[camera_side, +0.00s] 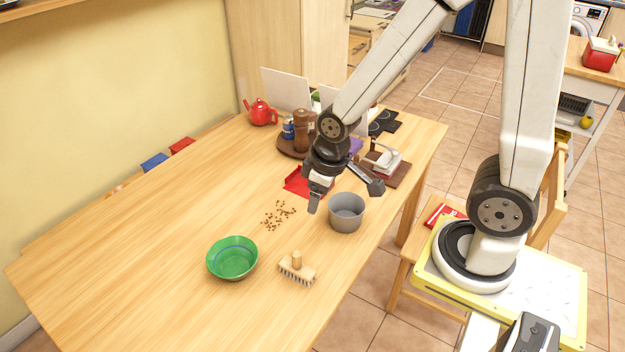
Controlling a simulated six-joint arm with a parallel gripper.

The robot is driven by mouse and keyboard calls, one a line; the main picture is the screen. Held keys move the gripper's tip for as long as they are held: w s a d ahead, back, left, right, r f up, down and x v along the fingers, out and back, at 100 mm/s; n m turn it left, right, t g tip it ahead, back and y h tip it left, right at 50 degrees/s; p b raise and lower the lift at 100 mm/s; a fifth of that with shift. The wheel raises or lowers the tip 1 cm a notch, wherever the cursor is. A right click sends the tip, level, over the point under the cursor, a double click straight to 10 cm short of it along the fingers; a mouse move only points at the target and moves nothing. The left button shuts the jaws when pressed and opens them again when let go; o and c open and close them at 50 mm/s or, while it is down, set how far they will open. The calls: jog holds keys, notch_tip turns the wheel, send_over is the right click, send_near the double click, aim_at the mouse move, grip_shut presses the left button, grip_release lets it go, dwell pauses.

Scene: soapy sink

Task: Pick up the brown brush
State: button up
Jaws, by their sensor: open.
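The brown brush (297,268) lies on the wooden table near its front edge, bristles down, with a short upright knob handle on top. My gripper (343,200) hangs over the table, up and to the right of the brush in the picture, by the grey pot and the red dustpan. Its two fingers are spread apart with nothing seen between them. It is clear of the brush.
A green bowl (232,258) stands left of the brush. A grey pot (346,212) stands to its upper right. Brown crumbs (279,214) and a red dustpan (297,181) lie behind. A red teapot (261,112) stands farther back. The left table area is clear.

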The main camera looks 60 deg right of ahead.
aim_at(296, 253)
jog(key=w+a+f+n, duration=0.1)
jog(key=f+n, duration=0.2)
jog(key=w+a+f+n+g, duration=0.1)
jog(key=f+n, duration=0.2)
jog(key=n, duration=0.1)
jog(key=w+a+f+n+g, duration=0.1)
jog(key=f+n, duration=0.2)
jog(key=shift+w+f+n, duration=0.3)
jog(key=shift+w+f, duration=0.05)
jog(key=shift+f, duration=0.05)
jog(key=shift+a+f+n, duration=0.15)
jog(key=shift+f+n, duration=0.3)
jog(key=shift+n, duration=0.05)
jog(key=shift+f, duration=0.1)
jog(key=shift+f, duration=1.2)
jog(key=shift+f, duration=0.15)
jog(key=shift+w+f, duration=0.1)
jog(key=shift+f, duration=2.35)
grip_shut()
